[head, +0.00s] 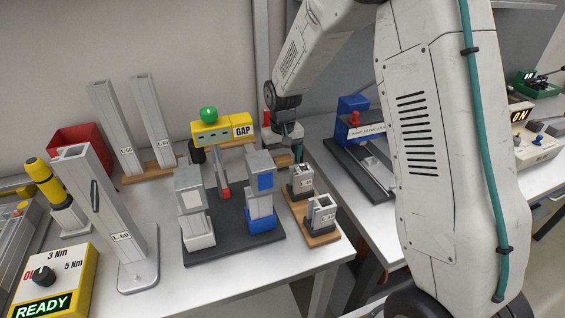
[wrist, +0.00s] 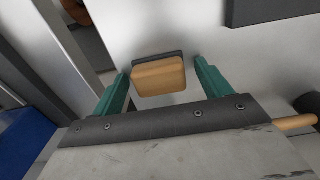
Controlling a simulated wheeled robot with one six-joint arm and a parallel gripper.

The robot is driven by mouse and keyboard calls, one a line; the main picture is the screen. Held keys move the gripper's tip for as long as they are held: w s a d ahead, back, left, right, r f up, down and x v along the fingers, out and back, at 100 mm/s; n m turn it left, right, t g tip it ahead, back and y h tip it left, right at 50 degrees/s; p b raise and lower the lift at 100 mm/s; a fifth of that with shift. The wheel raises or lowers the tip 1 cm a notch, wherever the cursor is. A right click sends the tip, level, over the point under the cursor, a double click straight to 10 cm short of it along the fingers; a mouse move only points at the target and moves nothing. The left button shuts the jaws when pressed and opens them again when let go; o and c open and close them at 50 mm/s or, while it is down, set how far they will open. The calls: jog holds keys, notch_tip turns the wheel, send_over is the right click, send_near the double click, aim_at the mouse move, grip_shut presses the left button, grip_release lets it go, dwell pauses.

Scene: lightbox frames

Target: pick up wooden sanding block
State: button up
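The wooden sanding block (wrist: 158,77), a tan block with a dark grey strip along its far edge, lies on a pale surface in the wrist view. My gripper (wrist: 160,71) is open, with one teal finger on each side of the block. A gap shows between each finger and the block; I cannot tell how far above the surface the fingertips are.
The yellow GAP gauge (head: 215,131), a blue-footed post (head: 262,190) and small L-60 blocks on a wooden base (head: 312,238) stand near my gripper. A blue-and-grey fixture (head: 357,128) is on the right table. A dark bar (wrist: 270,10) lies beyond the block.

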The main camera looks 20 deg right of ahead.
aim_at(283, 157)
jog(key=c, duration=0.9)
jog(key=shift+c, duration=0.2)
notch_tip(283, 157, up, 10)
jog(key=shift+r, duration=0.1)
